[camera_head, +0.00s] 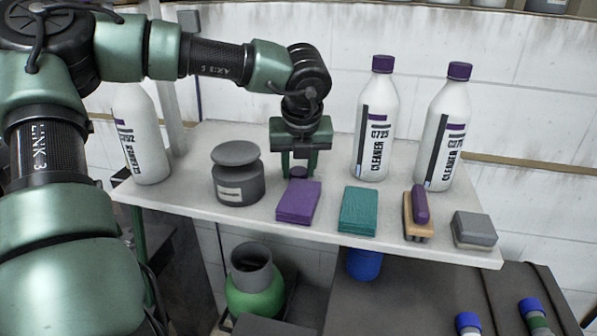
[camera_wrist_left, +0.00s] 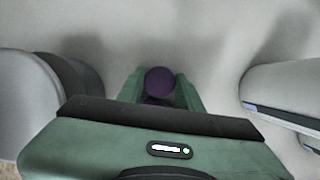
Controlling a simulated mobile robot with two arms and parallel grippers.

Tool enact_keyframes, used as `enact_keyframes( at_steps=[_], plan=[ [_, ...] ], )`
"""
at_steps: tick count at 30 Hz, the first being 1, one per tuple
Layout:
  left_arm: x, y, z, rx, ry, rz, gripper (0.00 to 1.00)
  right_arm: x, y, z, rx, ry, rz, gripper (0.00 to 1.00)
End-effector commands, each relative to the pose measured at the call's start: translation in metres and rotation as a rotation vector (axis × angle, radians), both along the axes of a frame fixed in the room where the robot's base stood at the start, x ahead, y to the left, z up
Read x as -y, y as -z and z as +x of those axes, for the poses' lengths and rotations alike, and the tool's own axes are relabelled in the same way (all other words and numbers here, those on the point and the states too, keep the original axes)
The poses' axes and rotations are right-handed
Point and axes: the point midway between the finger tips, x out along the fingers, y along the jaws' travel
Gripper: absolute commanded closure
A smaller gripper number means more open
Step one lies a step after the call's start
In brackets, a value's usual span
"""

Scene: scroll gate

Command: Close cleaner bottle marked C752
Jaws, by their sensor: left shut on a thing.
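A white cleaner bottle (camera_head: 144,140) stands upright at the left end of the shelf. Its label is turned partly away, so I cannot read the full code, and its top is partly behind my arm; no purple cap shows on it. My left gripper (camera_head: 299,168) points down over the middle of the shelf and is shut on a small purple cap (camera_head: 298,173). The cap also shows between the fingers in the left wrist view (camera_wrist_left: 160,81). I cannot tell whether the cap touches the shelf. My right gripper is not in view.
Two purple-capped cleaner bottles (camera_head: 375,125) (camera_head: 446,130) stand at right on the shelf (camera_head: 245,131). A dark grey lidded jar (camera_head: 237,182) stands between the left bottle and my gripper. Purple cloths (camera_head: 299,201), teal cloths (camera_head: 359,211), a brush (camera_head: 418,216) and a grey block (camera_head: 475,230) line the front edge.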

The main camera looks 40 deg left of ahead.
Motion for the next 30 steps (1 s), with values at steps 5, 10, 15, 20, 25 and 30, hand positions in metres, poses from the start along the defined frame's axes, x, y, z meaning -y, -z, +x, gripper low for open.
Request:
enact_keyframes(
  at_steps=[5, 10, 15, 20, 25, 30],
  plan=[
    [0.000, -0.004, 0.001, 0.002, -0.001, 0.001, 1.00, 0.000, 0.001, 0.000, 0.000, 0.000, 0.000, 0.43],
    [0.000, -0.020, 0.001, 0.005, -0.001, 0.003, 1.00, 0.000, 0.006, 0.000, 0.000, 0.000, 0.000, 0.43],
    [0.000, -0.054, 0.001, 0.008, -0.003, 0.002, 1.00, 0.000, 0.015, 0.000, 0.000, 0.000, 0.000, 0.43],
    [0.000, -0.098, 0.001, 0.008, -0.004, 0.003, 1.00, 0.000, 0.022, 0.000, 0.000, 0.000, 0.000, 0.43],
    [0.000, -0.143, 0.001, 0.005, -0.003, 0.002, 1.00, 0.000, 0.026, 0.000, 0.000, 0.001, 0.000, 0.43],
    [0.000, -0.175, 0.000, 0.003, -0.001, 0.001, 1.00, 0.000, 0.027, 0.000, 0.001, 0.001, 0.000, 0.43]
  ],
)
